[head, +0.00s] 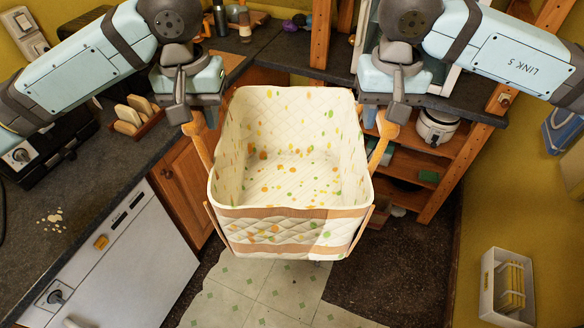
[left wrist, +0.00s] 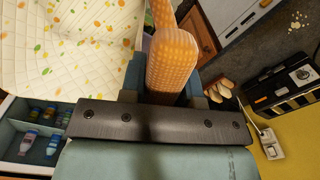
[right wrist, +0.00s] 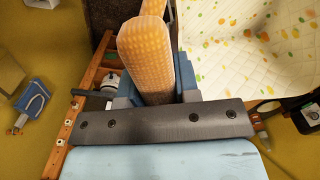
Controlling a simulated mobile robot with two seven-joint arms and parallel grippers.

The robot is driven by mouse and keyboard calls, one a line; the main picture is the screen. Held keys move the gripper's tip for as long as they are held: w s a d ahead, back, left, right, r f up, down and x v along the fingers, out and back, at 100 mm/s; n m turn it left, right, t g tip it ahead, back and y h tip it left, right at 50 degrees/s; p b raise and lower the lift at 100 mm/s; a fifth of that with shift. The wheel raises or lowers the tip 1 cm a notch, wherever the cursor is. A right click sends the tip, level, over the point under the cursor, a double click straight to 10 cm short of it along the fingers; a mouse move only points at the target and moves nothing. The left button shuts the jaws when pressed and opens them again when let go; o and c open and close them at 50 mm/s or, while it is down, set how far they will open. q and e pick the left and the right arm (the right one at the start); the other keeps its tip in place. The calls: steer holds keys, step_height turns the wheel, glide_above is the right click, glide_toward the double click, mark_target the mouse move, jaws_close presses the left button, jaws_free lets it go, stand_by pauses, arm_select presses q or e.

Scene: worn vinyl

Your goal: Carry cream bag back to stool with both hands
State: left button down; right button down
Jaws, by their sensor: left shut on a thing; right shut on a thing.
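The cream bag (head: 290,180) hangs open and upright in the middle of the head view, with a spotted quilted lining and tan trim. It looks empty. My left gripper (head: 190,118) is shut on its left tan handle, which fills the middle of the left wrist view (left wrist: 172,62). My right gripper (head: 384,118) is shut on its right tan handle, which also shows in the right wrist view (right wrist: 146,60). The bag is held in the air above the floor. I cannot make out a stool; the bag hides what lies behind and below it.
A dark counter (head: 50,215) with a toast rack (head: 135,117) runs along the left, above a white dishwasher (head: 120,265). Wooden shelves (head: 405,190) with a rice cooker (head: 436,126) stand right of the bag. A white wall rack (head: 507,287) is at lower right. Tiled floor (head: 245,295) shows below.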

arm_select(q)
steer(key=shift+a, duration=0.25)
arm_select(e)
steer(key=shift+r, duration=0.1)
